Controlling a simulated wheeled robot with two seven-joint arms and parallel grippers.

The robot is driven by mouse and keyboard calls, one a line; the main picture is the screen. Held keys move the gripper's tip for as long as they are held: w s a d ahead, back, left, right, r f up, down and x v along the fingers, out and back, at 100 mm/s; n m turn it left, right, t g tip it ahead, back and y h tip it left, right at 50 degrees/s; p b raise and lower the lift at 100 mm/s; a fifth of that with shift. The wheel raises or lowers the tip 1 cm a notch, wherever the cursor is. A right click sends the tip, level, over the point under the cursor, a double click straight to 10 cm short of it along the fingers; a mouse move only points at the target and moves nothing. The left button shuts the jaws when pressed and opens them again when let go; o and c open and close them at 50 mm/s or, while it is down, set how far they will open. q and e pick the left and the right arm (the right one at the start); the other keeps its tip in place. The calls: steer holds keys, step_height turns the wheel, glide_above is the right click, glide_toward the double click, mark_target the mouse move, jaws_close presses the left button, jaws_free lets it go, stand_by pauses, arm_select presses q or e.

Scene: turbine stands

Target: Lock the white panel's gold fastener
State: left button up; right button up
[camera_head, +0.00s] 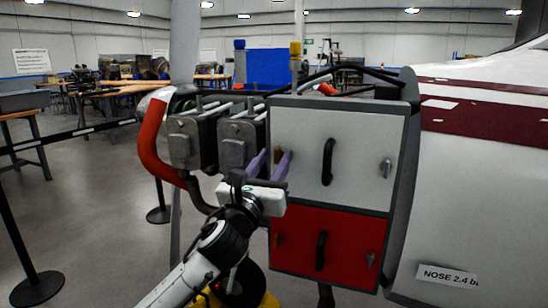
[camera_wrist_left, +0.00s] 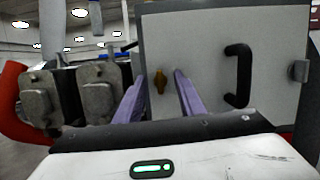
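The white panel (camera_head: 352,135) is the upper door of a grey-framed box, and it looks closed. It also fills the right of the left wrist view (camera_wrist_left: 205,45). Its gold fastener (camera_wrist_left: 160,82) is at the panel's left edge and looks roughly upright. In the head view the fastener is mostly hidden by my fingers. My left gripper (camera_head: 271,155) points at the panel's left edge with its two purple fingers apart. In the wrist view the fastener shows between the fingertips, with gaps on both sides. I cannot tell the remaining depth. My right gripper is not in view.
The white panel has a black handle (camera_head: 327,162) and a silver fastener (camera_head: 386,168). A red panel (camera_head: 342,252) with its own handle is below. Grey metal units (camera_head: 240,142) and a red curved pipe (camera_head: 152,140) stand left. A white aircraft nose (camera_head: 480,190) is right.

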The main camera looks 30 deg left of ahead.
arm_select(q)
steer(key=s, duration=0.2)
steer(key=s+d+p, duration=0.1)
steer(key=s, duration=0.1)
steer(key=shift+s+d, duration=0.1)
steer(key=shift+s, duration=0.3)
stand_by(0.4)
steer(key=s+d+f+n+g+h, duration=0.15)
steer(key=f+n, duration=0.25)
steer(key=f, duration=0.6)
steer(key=s+d+f+n+g+h, duration=0.1)
steer(key=s+d+f+n+g, duration=0.2)
steer(key=f, duration=0.6)
steer(key=d+f+n+g+h, duration=0.25)
steer(key=f+n, duration=0.25)
steer(key=f, duration=0.5)
steer(key=s+d+f+n+g, duration=0.1)
steer(key=s+d+f+n, duration=0.2)
steer(key=s+f+n, duration=0.3)
steer(key=s+d+f+n+g+h, duration=0.1)
steer(key=s+d+f+n+g, duration=0.1)
steer(key=s+d+f+n, duration=0.2)
steer(key=s+d+f+n+g+h, duration=0.1)
steer(key=s+d+f+n, duration=0.3)
steer(key=s+f+n, duration=0.4)
steer(key=s+f, duration=0.3)
steer(key=s, duration=0.1)
steer(key=shift+f+n+g, duration=0.3)
steer(key=shift+f, duration=0.1)
